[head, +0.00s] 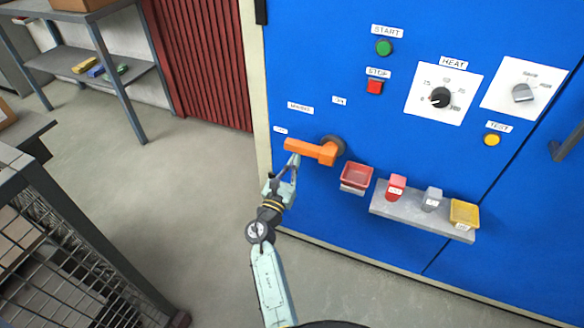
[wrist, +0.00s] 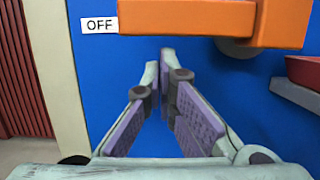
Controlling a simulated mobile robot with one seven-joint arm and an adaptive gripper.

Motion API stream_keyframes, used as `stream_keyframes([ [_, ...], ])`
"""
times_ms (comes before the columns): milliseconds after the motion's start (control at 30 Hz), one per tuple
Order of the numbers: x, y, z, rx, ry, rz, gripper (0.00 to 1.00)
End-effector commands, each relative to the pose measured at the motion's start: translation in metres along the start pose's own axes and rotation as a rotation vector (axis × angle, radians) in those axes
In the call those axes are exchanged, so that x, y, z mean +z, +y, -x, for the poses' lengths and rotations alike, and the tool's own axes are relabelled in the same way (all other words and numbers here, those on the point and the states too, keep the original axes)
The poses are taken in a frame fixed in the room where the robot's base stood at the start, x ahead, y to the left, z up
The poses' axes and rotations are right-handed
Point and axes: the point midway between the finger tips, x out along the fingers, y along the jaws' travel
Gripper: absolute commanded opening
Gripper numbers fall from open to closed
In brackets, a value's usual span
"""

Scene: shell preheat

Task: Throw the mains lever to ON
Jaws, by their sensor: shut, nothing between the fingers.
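The orange mains lever (head: 312,151) is on the blue cabinet front and points left from its dark round pivot (head: 337,143). Its free end is close to the OFF label (wrist: 99,26). The ON label (head: 339,101) is above the pivot, beside the MAINS label (head: 300,107). My gripper (head: 294,161) is just under the lever's left part, shut and empty. In the wrist view my gripper (wrist: 160,58) has its fingertips together below the orange lever bar (wrist: 185,17). I cannot tell whether they touch it.
A red bin (head: 356,177) hangs right of the lever. A grey shelf (head: 420,213) beyond it holds a red, a grey and a yellow piece. START and STOP buttons (head: 375,87) and the heat dial (head: 440,97) are higher up. A mesh cage (head: 60,260) stands left; floor between is clear.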

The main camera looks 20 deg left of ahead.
Motion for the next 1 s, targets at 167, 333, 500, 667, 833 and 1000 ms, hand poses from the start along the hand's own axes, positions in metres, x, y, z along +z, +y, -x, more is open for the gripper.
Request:
stream_keyframes([
  [167, 0.005, 0.000, -0.001, 0.000, 0.001, -0.001, 0.00],
  [333, 0.004, 0.000, -0.001, 0.000, 0.001, -0.001, 0.00],
  [500, 0.005, 0.000, -0.001, -0.001, 0.000, -0.005, 0.00],
  [667, 0.008, 0.002, -0.002, -0.009, -0.001, -0.035, 0.00],
  [833, 0.011, 0.003, -0.003, -0.015, 0.000, -0.062, 0.00],
  [1000, 0.014, 0.004, -0.003, -0.022, -0.001, -0.087, 0.00],
])
